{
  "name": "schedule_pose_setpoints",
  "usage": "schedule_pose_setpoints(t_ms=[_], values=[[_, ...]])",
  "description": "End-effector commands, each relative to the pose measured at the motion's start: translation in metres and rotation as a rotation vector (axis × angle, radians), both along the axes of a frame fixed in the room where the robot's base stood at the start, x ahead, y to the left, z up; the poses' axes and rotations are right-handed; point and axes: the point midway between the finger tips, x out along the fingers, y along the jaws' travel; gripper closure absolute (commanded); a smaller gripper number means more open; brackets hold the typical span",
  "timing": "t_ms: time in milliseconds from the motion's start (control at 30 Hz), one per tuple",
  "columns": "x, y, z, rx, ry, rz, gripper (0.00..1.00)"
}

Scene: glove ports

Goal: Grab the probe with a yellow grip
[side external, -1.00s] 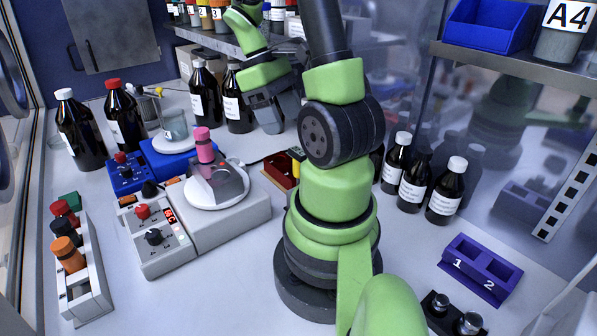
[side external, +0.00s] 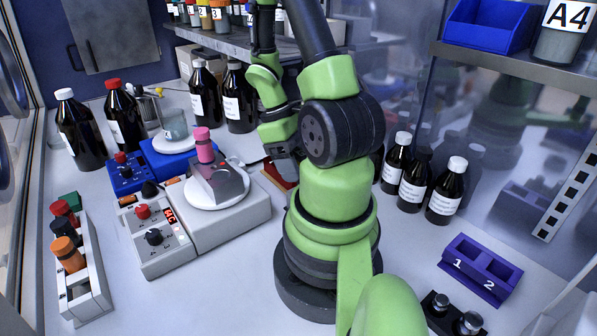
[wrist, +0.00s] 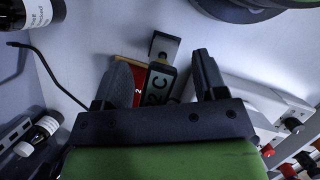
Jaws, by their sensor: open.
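My gripper (side external: 284,163) points down behind my arm in the side view, over a red item (side external: 277,176) on the bench. In the wrist view my gripper (wrist: 163,72) is open, one finger at each side. Between and beyond the fingers show a dark block lettered "2C" (wrist: 158,84), a red piece (wrist: 124,72) at its left and a grey-and-black block (wrist: 164,46) above it. Nothing is clearly held.
Dark bottles (side external: 238,100) stand behind, and more bottles (side external: 414,181) to the right. A black cable (wrist: 48,72) curves across the bench. A purple block (side external: 482,268) sits at front right.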

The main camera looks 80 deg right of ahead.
Motion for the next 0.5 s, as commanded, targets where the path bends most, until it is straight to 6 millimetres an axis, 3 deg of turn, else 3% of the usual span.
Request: schedule_pose_setpoints(t_ms=[100, 367, 500], values=[[0.0001, -0.0001, 0.0003, 0.0, 0.0, 0.0, 0.37], [0.0001, -0.0002, 0.0005, 0.0, 0.0, 0.0, 0.97], [0.0001, -0.0002, 0.0005, 0.0, 0.0, 0.0, 1.0]])
